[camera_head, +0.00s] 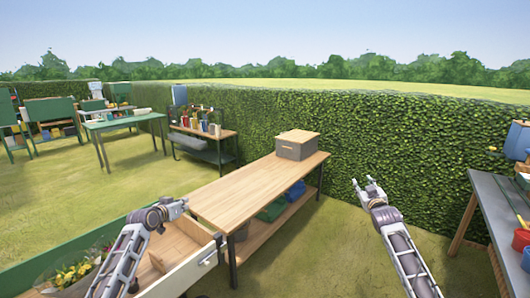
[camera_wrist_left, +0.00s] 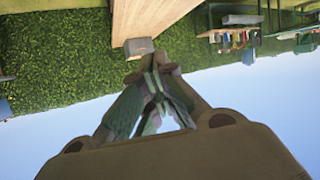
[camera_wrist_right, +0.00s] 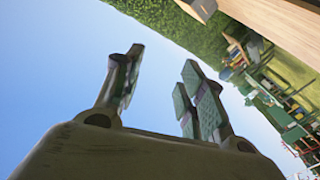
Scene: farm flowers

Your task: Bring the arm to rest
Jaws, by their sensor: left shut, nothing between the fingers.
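My left gripper (camera_head: 176,206) is raised at the near left end of the wooden table, beside the open drawer in the head view. In the left wrist view its fingers (camera_wrist_left: 158,78) meet with nothing between them. My right gripper (camera_head: 371,187) is raised over the grass, to the right of the table and in front of the hedge. In the right wrist view its fingers (camera_wrist_right: 165,75) stand wide apart, with nothing between them.
The wooden table (camera_head: 255,190) has a bare top except for a grey box with a wooden lid (camera_head: 297,146) at its far end. A drawer (camera_head: 190,250) and a bunch of flowers (camera_head: 72,275) are at the near left. A grey workbench (camera_head: 500,215) stands at the right.

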